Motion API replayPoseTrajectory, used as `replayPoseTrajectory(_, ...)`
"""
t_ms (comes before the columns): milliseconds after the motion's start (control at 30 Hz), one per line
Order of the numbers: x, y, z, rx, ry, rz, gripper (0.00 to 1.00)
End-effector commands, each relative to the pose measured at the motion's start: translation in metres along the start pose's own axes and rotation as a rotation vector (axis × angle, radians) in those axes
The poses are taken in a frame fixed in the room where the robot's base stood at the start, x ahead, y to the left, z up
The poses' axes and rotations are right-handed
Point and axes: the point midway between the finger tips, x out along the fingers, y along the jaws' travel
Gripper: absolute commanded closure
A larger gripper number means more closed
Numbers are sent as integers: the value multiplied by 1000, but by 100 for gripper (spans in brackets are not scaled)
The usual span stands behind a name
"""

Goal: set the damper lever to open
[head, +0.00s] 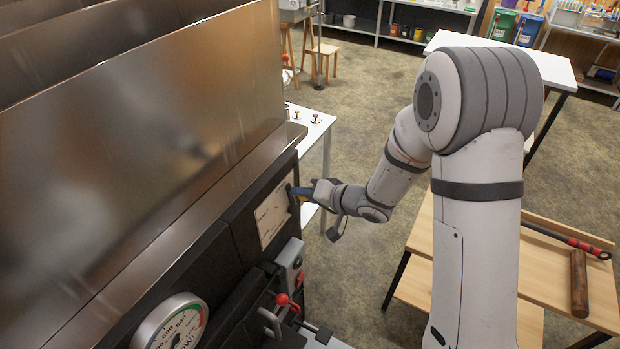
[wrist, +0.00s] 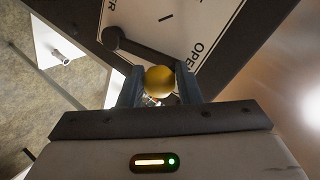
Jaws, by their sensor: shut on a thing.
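The damper lever (wrist: 130,52) is a dark bar with a round brass knob (wrist: 160,79) at its end. My gripper (wrist: 160,92) is shut on the knob, with one blue-grey finger on each side of it. Behind it is a white label plate (wrist: 180,28) in a dark frame, with "OPEN" and part of another word readable. In the head view the plate (head: 271,215) is on the dark front of the evaporator, and my gripper (head: 300,192) is at its right edge. There the lever is hidden by my gripper. I cannot tell exactly which mark the lever points to.
A large steel pan (head: 150,110) rises above the dark front. Below the plate are a round gauge (head: 172,325), a grey box (head: 290,263) and a red-knobbed handle (head: 283,299). A wooden bench (head: 560,270) with tools stands at right. Open floor lies behind my arm.

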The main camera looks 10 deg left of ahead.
Motion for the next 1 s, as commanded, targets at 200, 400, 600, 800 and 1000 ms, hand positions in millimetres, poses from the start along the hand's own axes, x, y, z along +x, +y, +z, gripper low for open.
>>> replayPoseTrajectory(200, -3, 6, -8, 109, -50, -9, 100)
replayPoseTrajectory(400, -4, 11, -13, 164, -71, -17, 100)
replayPoseTrajectory(600, -5, 13, -16, 184, -77, -21, 100)
replayPoseTrajectory(800, -6, 14, -17, 186, -76, -22, 100)
replayPoseTrajectory(1000, -6, 14, -18, 186, -74, -22, 65)
